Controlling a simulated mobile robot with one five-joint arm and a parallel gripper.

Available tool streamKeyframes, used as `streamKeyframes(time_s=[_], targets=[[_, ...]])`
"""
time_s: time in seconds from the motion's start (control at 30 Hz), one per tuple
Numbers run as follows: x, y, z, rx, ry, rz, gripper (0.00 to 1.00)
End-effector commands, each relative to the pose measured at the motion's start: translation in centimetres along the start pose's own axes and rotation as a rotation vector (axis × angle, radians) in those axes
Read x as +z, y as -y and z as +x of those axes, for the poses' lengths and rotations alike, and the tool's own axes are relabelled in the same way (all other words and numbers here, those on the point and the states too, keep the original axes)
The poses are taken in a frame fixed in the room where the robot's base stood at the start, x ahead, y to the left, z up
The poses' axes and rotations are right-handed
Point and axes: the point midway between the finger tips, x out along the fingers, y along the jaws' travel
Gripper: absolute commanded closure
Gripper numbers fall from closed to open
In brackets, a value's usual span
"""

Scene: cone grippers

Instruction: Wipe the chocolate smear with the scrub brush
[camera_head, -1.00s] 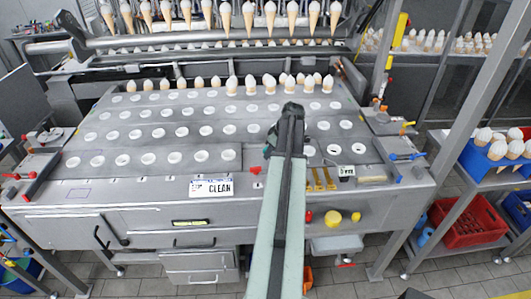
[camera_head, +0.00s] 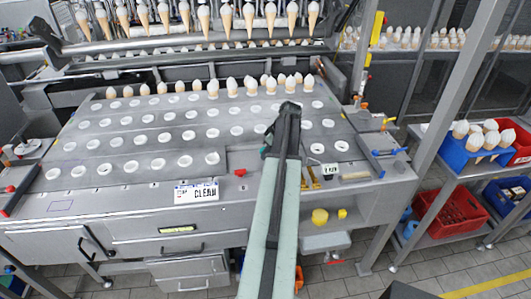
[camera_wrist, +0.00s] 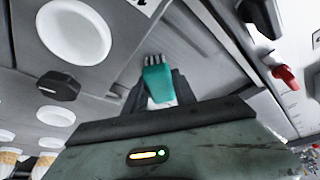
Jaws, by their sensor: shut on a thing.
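My gripper (camera_wrist: 158,92) is shut on the scrub brush (camera_wrist: 158,84), which has a teal body and pale bristles at its far end in the wrist view. The dark fingers stand on both sides of the brush. In the head view my gripper (camera_head: 288,112) is over the right part of the grey perforated machine bed (camera_head: 140,187), and the brush is not clear there. I cannot make out the chocolate smear in either view; my arm covers part of the bed.
A CLEAN sign (camera_head: 197,191) is on the bed's front edge. White-topped cones (camera_head: 232,86) stand at the back, with more hanging above. A grey post (camera_head: 440,120), a blue cone bin (camera_head: 458,156) and a red crate (camera_head: 450,222) are on the right. A dark knob (camera_wrist: 58,86) is near the brush.

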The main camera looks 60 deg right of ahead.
Motion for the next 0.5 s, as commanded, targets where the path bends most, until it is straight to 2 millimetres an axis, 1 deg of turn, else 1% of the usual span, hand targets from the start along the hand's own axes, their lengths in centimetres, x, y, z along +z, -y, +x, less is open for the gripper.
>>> streamKeyframes(time_s=[0.07,0.17,0.5], targets=[[-0.1,0.0,-0.2,0.0,0.0,0.0,1.0],[-0.4,0.0,-1.0,0.0,0.0,0.0,1.0],[-2.0,0.0,-4.8,0.0,0.0,0.0,1.0]])
